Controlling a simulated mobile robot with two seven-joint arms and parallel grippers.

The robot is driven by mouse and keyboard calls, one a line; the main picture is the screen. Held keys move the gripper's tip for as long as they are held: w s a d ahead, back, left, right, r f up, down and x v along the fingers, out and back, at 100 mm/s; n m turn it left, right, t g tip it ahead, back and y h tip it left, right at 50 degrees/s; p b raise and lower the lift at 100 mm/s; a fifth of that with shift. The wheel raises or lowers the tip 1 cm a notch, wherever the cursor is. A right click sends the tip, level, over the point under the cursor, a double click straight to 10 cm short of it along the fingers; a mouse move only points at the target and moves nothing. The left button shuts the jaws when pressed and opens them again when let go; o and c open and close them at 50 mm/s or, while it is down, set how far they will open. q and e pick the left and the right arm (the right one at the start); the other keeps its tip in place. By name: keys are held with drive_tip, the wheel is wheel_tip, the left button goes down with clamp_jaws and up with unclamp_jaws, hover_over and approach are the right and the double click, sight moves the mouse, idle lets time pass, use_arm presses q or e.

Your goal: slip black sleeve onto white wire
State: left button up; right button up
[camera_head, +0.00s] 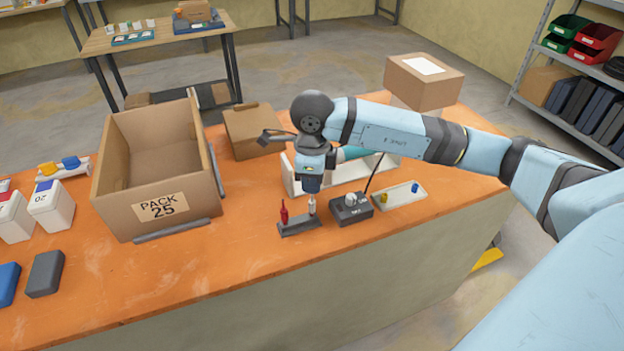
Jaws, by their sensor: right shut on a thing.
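The white wire (312,205) stands upright in a small dark block (299,227) near the front of the orange bench. A red wire (284,213) stands in the same block to its left. My right gripper (312,190) points straight down over the white wire and is shut. The black sleeve appears to be between its fingers, but it is hard to tell apart from the dark fingertips. I cannot tell whether it touches or surrounds the wire's top. My left gripper is not in view.
A dark socket box (351,213) with a cable stands close right of the block. A white tray (412,203) with small blue and yellow parts lies further right. An open carton (150,182) stands left. The bench front (220,260) is clear.

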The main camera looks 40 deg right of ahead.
drive_tip(key=shift+f+b, duration=0.7)
drive_tip(key=shift+f, duration=0.1)
drive_tip(key=shift+f+b, duration=0.4)
drive_tip(key=shift+f, duration=0.1)
drive_tip(key=o, duration=1.2)
drive_tip(key=shift+c, duration=0.2)
wheel_tip(320, 180, up, 7)
drive_tip(key=p, duration=0.3)
drive_tip(key=shift+p, duration=0.4)
drive_tip(key=shift+r, duration=0.3)
